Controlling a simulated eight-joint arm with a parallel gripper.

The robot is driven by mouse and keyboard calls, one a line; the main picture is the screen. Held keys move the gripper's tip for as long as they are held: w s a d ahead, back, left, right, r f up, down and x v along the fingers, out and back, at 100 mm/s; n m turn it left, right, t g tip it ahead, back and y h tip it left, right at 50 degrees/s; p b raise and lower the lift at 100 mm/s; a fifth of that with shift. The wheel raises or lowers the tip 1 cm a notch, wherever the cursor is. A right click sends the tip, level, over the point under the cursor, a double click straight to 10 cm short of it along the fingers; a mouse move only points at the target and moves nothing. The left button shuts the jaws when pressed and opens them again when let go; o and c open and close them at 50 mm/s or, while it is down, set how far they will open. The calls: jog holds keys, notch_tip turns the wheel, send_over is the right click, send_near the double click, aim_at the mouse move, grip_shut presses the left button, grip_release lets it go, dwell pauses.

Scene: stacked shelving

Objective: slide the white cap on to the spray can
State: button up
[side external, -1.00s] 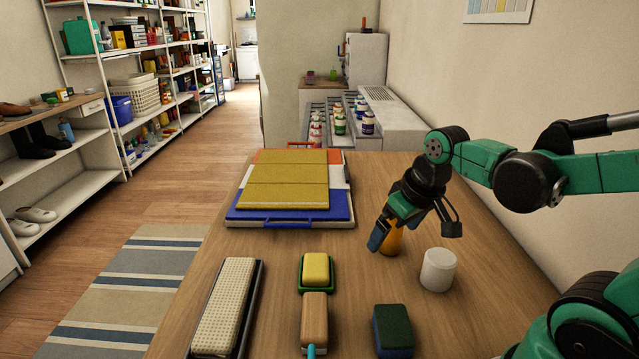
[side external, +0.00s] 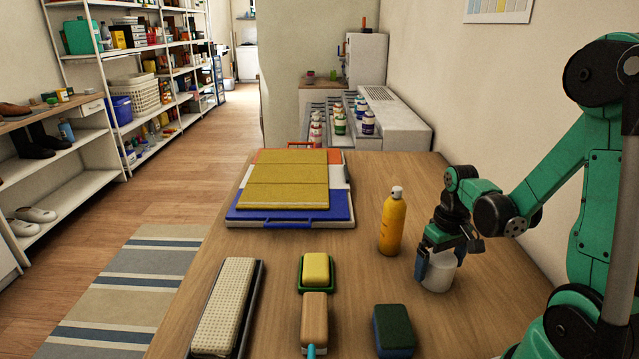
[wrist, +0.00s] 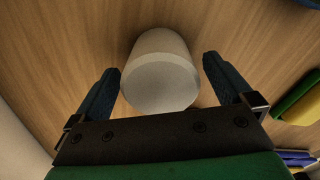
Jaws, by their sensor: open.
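The orange-yellow spray can (side external: 392,224) stands upright on the table, with a small pale nozzle on top. The white cap (side external: 438,274) stands on the table to the right of the can and nearer the camera. My gripper (side external: 436,276) is lowered over the cap. In the wrist view the cap (wrist: 160,75) lies between my two blue fingers (wrist: 162,88), with a gap on each side. The gripper is open. The can does not show in the wrist view.
A dark green sponge block (side external: 392,330), a wooden-backed brush (side external: 314,320), a yellow sponge in a green tray (side external: 316,270) and a long cream block (side external: 226,300) lie in front and left. Stacked panels (side external: 290,190) lie behind. Bare table surrounds the can.

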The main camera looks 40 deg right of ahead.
aim_at(442, 257)
jog(key=shift+f, duration=0.3)
jog(key=c, duration=1.2)
jog(key=shift+r, duration=0.15)
notch_tip(442, 257, up, 20)
jog(key=shift+f, duration=0.1)
jog(key=o, duration=0.4)
jog(key=w, duration=0.3)
jog(key=w+d, duration=0.1)
jog(key=w, duration=0.6)
jog(key=shift+d, duration=0.15)
jog(key=shift+w, duration=0.65)
